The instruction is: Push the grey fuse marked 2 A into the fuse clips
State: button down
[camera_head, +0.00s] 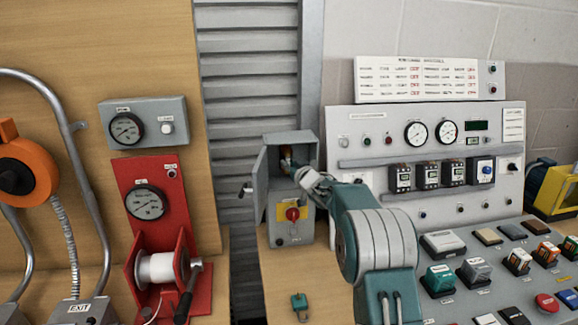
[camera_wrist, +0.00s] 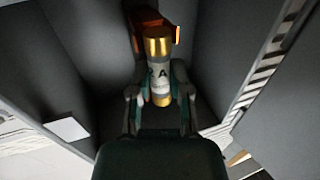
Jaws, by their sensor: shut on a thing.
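In the wrist view my gripper (camera_wrist: 160,98) is shut on a fuse (camera_wrist: 158,68) with a grey-white body and brass end caps. Part of its marking shows an "A"; the number is hidden by a finger. The upper cap of the fuse lies against an orange-brown fuse clip (camera_wrist: 174,32) on the back of the box; I cannot tell whether it is seated. In the head view my arm reaches into the open grey switch box (camera_head: 292,142), and my gripper (camera_head: 300,172) is at its opening. The fuse is mostly hidden there.
The box door (camera_head: 260,186) stands open to the left. A red rotary switch (camera_head: 292,214) is below the opening. A control panel (camera_head: 430,125) stands right of the box, with a sloped desk of coloured blocks before it. A small green padlock-like piece (camera_head: 300,302) lies on the table.

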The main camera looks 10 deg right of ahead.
jog(key=shift+w, duration=0.6)
jog(key=shift+c, duration=2.4)
grip_release()
jog(key=s, duration=0.5)
jog(key=shift+s, duration=0.15)
jog(key=v, duration=1.1)
jog(key=shift+s, duration=0.3)
jog(key=shift+d+r, duration=0.1)
jog(key=shift+d, duration=0.05)
